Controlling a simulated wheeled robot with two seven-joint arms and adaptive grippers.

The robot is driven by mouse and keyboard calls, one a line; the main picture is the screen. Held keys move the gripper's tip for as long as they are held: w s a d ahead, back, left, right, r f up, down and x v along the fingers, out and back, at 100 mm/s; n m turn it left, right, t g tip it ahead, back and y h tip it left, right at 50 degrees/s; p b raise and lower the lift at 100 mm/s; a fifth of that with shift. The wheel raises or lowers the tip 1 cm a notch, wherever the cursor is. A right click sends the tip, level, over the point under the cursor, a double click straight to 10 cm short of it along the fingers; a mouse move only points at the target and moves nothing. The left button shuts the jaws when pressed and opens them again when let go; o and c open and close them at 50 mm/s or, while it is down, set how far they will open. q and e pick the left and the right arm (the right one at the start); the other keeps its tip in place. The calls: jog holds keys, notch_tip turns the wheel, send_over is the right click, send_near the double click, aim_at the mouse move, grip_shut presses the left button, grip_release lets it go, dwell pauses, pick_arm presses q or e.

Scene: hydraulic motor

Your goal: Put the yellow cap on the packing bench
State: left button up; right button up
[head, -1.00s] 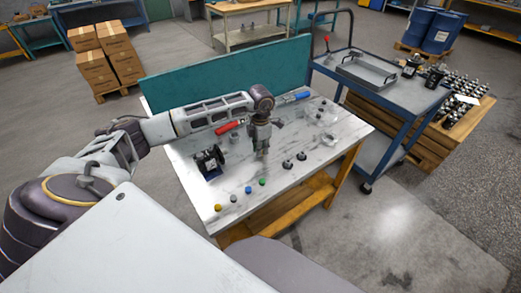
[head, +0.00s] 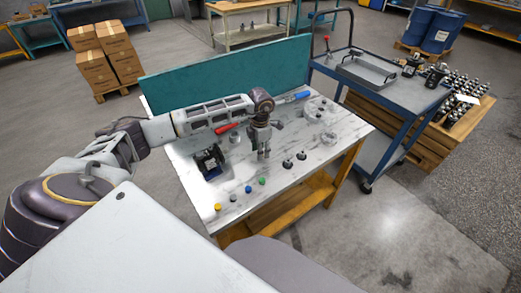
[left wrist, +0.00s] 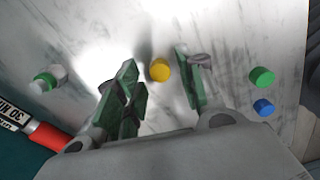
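My left gripper (head: 263,155) points down over the middle of the white marbled bench (head: 335,155). Its two fingers stand apart. In the left wrist view a yellow cap (left wrist: 160,69) shows in the gap between the fingers (left wrist: 160,85), with clear space on both sides; it looks to be on the bench top. In the head view this cap cannot be made out by the fingers. A yellow cap (head: 218,207) shows at the front left corner, in a row with a grey cap (head: 233,198), a blue cap (head: 248,189) and a green cap (head: 262,181). My right gripper is out of view.
A black motor part (head: 209,161) stands left of the gripper. A red tool (head: 227,128) and clear dishes (head: 318,108) lie farther back. Two dark knobs (head: 294,160) are right of the gripper. A blue cart (head: 400,95) stands right; a wooden table (head: 250,8) stands behind.

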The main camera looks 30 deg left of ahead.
pick_arm(q)
jog(key=shift+r, duration=0.15)
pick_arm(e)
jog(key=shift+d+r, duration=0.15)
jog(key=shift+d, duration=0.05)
pick_arm(q)
jog(key=shift+r, duration=0.6)
notch_tip(320, 180, up, 5)
jog(key=shift+f, duration=0.15)
notch_tip(320, 180, up, 6)
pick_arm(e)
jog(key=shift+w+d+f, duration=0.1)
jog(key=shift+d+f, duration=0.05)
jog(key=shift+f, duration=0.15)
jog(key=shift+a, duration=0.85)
